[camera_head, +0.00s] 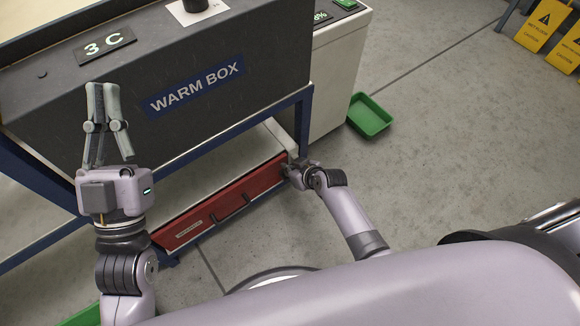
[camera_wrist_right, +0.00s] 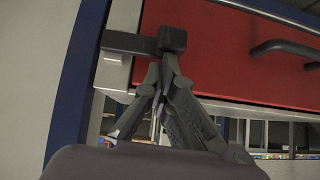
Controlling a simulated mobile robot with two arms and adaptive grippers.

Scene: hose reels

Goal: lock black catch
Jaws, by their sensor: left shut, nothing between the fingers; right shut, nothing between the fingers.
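The black catch (camera_wrist_right: 172,40) is a dark block on a bar in the right wrist view. The bar reaches left to the blue frame post, and the block overlaps the left edge of the red drawer front (camera_wrist_right: 230,50). My right gripper (camera_wrist_right: 166,70) is shut and empty, its fingertips just below the block; whether they touch it I cannot tell. In the head view my right gripper (camera_head: 289,168) is at the right end of the red drawer (camera_head: 255,184) and hides the catch. My left gripper (camera_head: 103,92) is shut and empty, raised in front of the grey warm box.
The warm box (camera_head: 180,85) sits on a blue frame (camera_head: 303,125) above the drawer. The drawer has a dark handle (camera_head: 232,206). A green tray (camera_head: 369,115) lies on the floor at right. Yellow caution signs (camera_head: 541,22) stand far right. The floor between is clear.

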